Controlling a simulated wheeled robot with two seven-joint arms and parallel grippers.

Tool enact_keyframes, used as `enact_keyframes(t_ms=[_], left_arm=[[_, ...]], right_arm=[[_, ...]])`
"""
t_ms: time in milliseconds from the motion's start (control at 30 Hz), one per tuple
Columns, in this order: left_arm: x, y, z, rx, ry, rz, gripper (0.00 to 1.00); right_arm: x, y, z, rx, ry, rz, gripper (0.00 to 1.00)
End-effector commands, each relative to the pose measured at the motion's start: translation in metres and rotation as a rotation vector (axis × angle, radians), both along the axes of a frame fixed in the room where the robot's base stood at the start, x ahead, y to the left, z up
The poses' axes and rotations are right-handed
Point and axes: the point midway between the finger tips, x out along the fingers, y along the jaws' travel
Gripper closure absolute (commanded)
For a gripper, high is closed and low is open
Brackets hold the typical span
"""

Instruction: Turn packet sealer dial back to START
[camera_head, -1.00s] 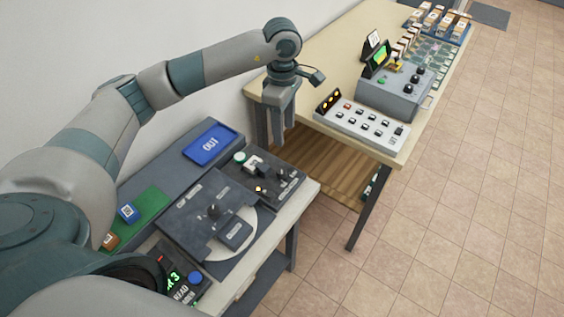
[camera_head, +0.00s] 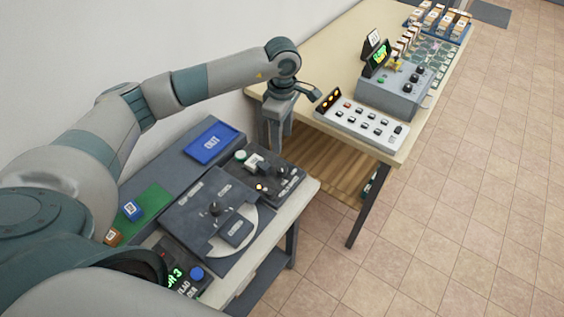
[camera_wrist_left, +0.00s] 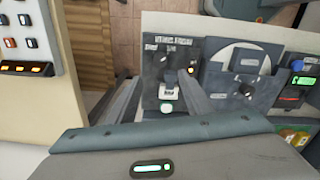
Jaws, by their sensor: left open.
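A dark control unit (camera_head: 290,187) with a pale block, a white-green button, a small black knob and a lit amber lamp sits at the far end of the low bench. It also shows in the left wrist view (camera_wrist_left: 150,98). Its labels are too small to read, so I cannot tell the dial's setting. Beside it is a grey plate unit (camera_head: 180,222) with a black knob (camera_head: 214,209). My left gripper (camera_head: 273,147) points down, open and empty, above the unit's back edge; its fingers (camera_wrist_left: 160,95) straddle the unit in the wrist view. My right gripper is out of view.
A blue tray (camera_head: 212,143) and a green mat (camera_head: 155,201) with a blue block (camera_head: 133,210) lie along the wall side. A display unit (camera_head: 178,271) is at the near end. The taller table (camera_head: 330,75) with a white button panel (camera_head: 362,122) stands just beyond my gripper.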

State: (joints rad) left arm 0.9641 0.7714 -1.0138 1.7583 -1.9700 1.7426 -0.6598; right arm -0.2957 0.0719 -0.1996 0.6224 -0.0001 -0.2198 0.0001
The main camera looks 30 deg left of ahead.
Motion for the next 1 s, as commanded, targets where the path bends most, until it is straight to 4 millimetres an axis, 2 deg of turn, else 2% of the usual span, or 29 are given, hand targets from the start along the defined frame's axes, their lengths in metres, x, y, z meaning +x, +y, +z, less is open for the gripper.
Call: enact_keyframes(t_ms=[100,600,800,1000], left_arm=[[-0.002,0.000,-0.019,0.002,0.005,0.001,0.54],[-0.002,0.000,-0.106,0.001,0.004,0.001,0.54],[-0.001,0.000,-0.126,0.000,0.002,0.000,0.54],[0.000,0.000,-0.132,0.001,0.000,0.000,0.54]], right_arm=[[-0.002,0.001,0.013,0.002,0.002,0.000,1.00],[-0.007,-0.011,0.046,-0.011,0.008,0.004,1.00],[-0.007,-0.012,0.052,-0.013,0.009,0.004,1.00],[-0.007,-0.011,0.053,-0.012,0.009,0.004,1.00]])
